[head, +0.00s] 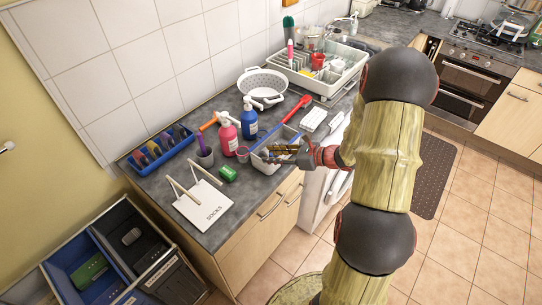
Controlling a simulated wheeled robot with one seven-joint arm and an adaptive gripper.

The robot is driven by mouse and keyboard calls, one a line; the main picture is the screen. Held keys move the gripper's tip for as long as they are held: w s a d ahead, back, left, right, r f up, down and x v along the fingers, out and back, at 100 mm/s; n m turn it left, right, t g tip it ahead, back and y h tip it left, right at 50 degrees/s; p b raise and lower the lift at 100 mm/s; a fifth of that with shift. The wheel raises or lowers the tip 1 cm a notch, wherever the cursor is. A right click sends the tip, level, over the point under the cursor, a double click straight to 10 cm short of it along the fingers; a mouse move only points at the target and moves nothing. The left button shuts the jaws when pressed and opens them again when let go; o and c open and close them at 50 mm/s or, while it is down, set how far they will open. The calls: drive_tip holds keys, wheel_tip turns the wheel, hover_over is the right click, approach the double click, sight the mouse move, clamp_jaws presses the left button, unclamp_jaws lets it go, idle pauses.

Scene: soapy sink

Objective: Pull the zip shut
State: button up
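My gripper (272,153) reaches in from the right over the counter. Its two dark fingers look apart, and I see nothing held between them. It is above or at a pale grey bin (287,134) and hides part of it and what lies inside. I cannot make out a zip in this view.
Pink (228,137) and blue (249,122) pump bottles stand beyond the bin. A white colander (262,82) and dish rack (318,72) stand behind.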

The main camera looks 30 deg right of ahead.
drive_tip(key=shift+w+a+f, duration=0.1)
drive_tip(key=shift+w+a, duration=0.05)
drive_tip(key=shift+w, duration=0.15)
drive_tip(key=shift+c, duration=0.4)
clamp_jaws()
